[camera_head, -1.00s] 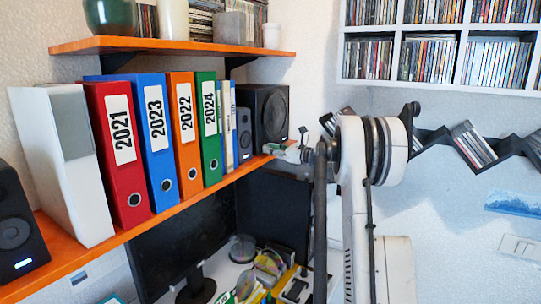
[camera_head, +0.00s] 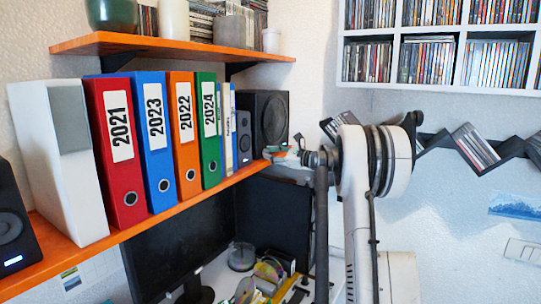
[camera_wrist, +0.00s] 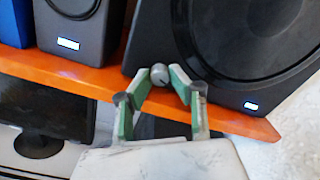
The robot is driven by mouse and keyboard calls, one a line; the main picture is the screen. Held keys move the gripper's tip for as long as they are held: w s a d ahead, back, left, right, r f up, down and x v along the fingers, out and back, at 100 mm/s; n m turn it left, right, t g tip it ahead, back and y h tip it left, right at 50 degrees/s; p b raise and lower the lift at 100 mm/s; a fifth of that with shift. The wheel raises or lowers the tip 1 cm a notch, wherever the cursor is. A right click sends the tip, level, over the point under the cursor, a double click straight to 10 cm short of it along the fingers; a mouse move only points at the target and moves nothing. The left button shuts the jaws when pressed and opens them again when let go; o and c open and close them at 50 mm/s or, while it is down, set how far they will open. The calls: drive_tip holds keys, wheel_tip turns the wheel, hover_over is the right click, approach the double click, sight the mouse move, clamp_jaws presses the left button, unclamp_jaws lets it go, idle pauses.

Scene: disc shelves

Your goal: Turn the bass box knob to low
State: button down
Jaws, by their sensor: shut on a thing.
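The bass box (camera_head: 269,118) is the large black speaker at the right end of the orange shelf, and it fills the upper right of the wrist view (camera_wrist: 245,40). Its small grey round knob (camera_wrist: 159,72) is low on the front face, with a dark mark seeming to point to the lower right. My gripper (camera_wrist: 161,80) has its green-padded fingers shut around the knob, one on each side. In the head view, my gripper (camera_head: 280,154) is at the bass box's lower front edge. The knob itself cannot be made out there.
A small black speaker (camera_head: 244,137) stands left of the bass box, beside several binders. A zigzag black disc rack (camera_head: 508,147) is on the right wall.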

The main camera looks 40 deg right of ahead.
drive_tip(key=c, duration=1.6)
unclamp_jaws()
drive_tip(key=shift+o, duration=0.2)
